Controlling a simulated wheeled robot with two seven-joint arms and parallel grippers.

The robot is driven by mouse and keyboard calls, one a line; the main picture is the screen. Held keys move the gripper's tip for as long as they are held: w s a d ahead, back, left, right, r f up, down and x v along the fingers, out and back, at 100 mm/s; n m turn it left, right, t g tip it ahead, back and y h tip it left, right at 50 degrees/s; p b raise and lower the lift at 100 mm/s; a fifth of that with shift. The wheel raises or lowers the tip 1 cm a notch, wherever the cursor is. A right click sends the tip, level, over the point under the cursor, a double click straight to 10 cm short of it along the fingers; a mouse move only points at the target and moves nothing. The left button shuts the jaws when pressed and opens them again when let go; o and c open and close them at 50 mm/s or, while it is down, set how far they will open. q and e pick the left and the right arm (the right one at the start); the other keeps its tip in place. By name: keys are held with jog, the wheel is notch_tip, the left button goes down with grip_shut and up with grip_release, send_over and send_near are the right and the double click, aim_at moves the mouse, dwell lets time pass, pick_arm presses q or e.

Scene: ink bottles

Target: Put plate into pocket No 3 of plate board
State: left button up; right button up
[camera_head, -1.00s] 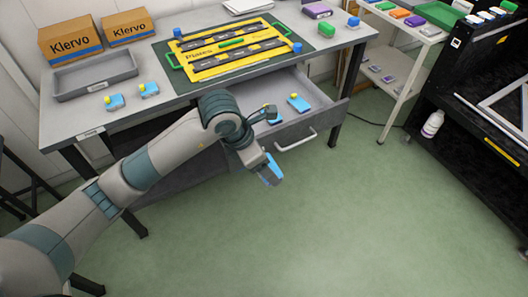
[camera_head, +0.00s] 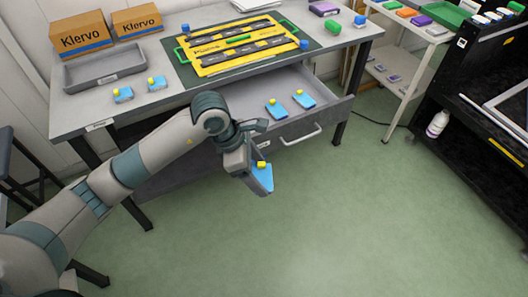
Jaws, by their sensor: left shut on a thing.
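My left gripper (camera_head: 254,166) is in front of the open drawer, above the floor. It is shut on a blue ink bottle with a yellow cap (camera_head: 262,181), which hangs tilted. The yellow board (camera_head: 215,70) with dark strips and green handles lies on a dark mat at the back of the table. Its lettering and pocket numbers are too small to read, and I cannot single out a separate plate. Two similar blue bottles lie in the drawer, one nearer (camera_head: 277,110) and one to its right (camera_head: 304,99). My right gripper is not in view.
The drawer (camera_head: 330,104) stands open. Two blue bottles (camera_head: 123,95) (camera_head: 157,83) and a grey tray (camera_head: 104,68) are at the table's left, before two Klervo boxes (camera_head: 80,37). Green block (camera_head: 333,26) and blue block (camera_head: 360,20) stand at right. The floor is clear.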

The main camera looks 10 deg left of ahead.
pick_arm(q)
jog(key=s+a+f+m+g+y, duration=0.1)
jog(key=s+a+m+g+y, duration=0.1)
jog(key=s+a+m, duration=0.2)
jog(key=s+a+f+m+g+y, duration=0.2)
jog(key=s+a+m, duration=0.3)
jog(key=a+m, duration=0.5)
jog(key=m+g, duration=0.1)
jog(key=m, duration=0.5)
jog(key=shift+f, duration=0.25)
jog(key=shift+a, duration=0.15)
